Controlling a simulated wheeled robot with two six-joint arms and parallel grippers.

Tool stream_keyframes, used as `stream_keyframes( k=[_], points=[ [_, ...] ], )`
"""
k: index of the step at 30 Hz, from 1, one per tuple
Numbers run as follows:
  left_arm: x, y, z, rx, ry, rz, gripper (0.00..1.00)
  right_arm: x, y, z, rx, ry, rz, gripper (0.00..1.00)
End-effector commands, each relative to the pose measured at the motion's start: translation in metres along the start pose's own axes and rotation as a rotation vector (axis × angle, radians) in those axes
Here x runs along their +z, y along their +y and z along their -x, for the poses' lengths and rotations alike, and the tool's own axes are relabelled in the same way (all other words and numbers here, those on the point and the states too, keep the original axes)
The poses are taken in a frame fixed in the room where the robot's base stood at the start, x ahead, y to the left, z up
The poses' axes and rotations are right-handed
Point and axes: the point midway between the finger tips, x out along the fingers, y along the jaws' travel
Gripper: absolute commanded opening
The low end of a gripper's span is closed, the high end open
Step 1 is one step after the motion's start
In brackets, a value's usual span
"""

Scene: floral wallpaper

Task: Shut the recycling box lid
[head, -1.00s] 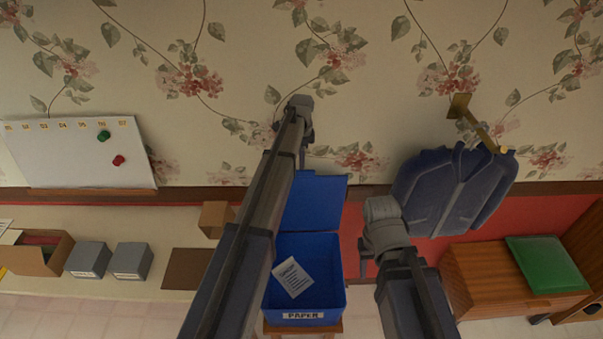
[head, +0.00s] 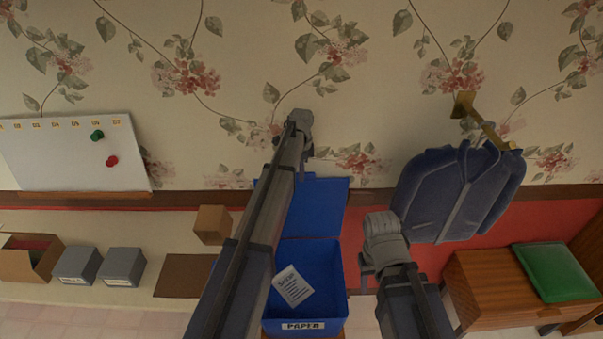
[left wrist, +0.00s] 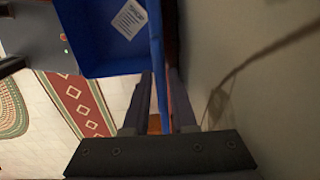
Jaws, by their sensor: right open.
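The blue recycling box (head: 335,290), labelled PAPER, stands open below the wall with a white printed sheet (head: 292,286) inside. Its blue lid (head: 325,205) is raised at the back, near the wall; my left arm covers part of it and of the box. My left gripper (head: 305,160) is at the lid's upper edge. In the left wrist view its two fingers (left wrist: 158,118) are apart, with the lid (left wrist: 157,60) seen edge-on between them; I cannot tell whether they touch it. My right gripper (head: 368,272) is open and empty, just right of the box.
A blue jacket (head: 460,190) hangs from a brass wall hook (head: 480,120) at right, close to my right arm. A wooden cabinet (head: 500,295) with a green cushion (head: 555,272) stands below. A cardboard box (head: 211,224) and grey boxes (head: 122,267) sit on the shelf at left.

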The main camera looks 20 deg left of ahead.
Motion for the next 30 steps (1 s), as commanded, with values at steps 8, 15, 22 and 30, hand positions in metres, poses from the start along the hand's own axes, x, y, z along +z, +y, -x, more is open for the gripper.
stream_keyframes(
  k=[8, 15, 22, 30],
  points=[
    [0.0000, 0.0001, -0.0001, 0.000, 0.000, 0.000, 0.00, 0.0000, 0.0000, -0.0001, 0.000, 0.000, 0.000, 0.50],
    [-0.0001, 0.0001, -0.0001, 0.000, 0.000, 0.000, 0.00, 0.0000, 0.0000, -0.0001, 0.000, 0.000, 0.000, 0.50],
    [-0.0001, 0.0001, -0.0001, 0.000, 0.000, 0.000, 0.00, 0.0000, 0.0000, -0.0001, 0.000, 0.000, 0.000, 0.50],
    [-0.0001, 0.0000, -0.0001, 0.000, 0.000, 0.000, 0.00, 0.0000, 0.0000, -0.0001, 0.000, 0.000, 0.000, 0.50]
  ],
)
